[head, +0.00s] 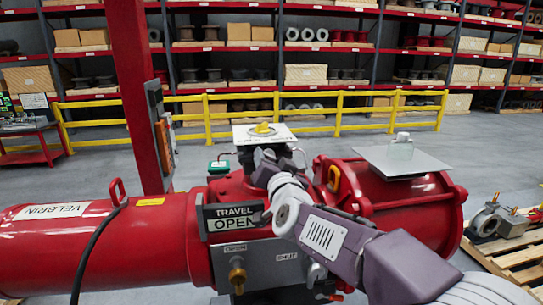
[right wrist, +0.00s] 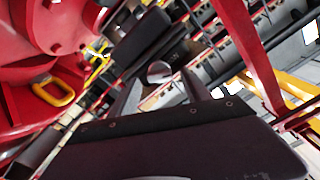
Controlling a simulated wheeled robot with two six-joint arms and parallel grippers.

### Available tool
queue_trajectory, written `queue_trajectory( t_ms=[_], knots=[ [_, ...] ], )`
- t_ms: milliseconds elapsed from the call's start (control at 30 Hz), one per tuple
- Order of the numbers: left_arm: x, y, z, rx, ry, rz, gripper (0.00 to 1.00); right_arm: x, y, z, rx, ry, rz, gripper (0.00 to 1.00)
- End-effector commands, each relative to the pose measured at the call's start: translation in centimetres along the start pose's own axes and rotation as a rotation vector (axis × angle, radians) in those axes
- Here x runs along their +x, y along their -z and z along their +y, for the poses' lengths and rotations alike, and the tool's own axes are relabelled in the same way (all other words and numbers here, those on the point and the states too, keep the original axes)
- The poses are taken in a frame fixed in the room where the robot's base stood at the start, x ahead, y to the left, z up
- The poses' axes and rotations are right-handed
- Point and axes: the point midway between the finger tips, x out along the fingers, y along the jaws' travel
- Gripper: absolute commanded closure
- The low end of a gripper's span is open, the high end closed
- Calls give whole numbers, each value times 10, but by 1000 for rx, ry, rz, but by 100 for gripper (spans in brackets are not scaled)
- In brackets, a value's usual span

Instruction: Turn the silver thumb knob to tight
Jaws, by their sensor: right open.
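A rounded silver knob (right wrist: 158,71), which looks like the thumb knob, shows in the right wrist view. It lies between or just beyond the tips of my open right gripper (right wrist: 160,88); I cannot tell whether they touch. In the head view my right gripper (head: 267,162) is at the top of the red valve actuator (head: 240,188), and I cannot make out the knob there. The actuator carries a sign (head: 230,217) reading TRAVEL OPEN. My left gripper is not in view.
A grey plate (head: 420,162) lies on the red housing to the right. A red post (head: 135,85) rises at the left. A yellow rail (head: 345,108) and shelves stand behind.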

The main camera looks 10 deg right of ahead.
Motion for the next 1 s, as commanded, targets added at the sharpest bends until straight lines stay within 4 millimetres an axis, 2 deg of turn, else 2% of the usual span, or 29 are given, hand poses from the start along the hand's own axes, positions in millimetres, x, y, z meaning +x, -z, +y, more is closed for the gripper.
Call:
queue_trajectory(
  t_ms=[133,367,567,833,1000],
  knots=[
    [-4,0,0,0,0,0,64,11,0,0,0,-1,-1,44],
    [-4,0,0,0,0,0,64,12,-1,1,1,-1,-1,44],
    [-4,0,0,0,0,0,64,12,-1,1,0,-1,-1,99],
    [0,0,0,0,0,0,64,11,-2,1,23,-1,-1,100],
    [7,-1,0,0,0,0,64,11,-3,2,98,0,-2,100]
  ],
)
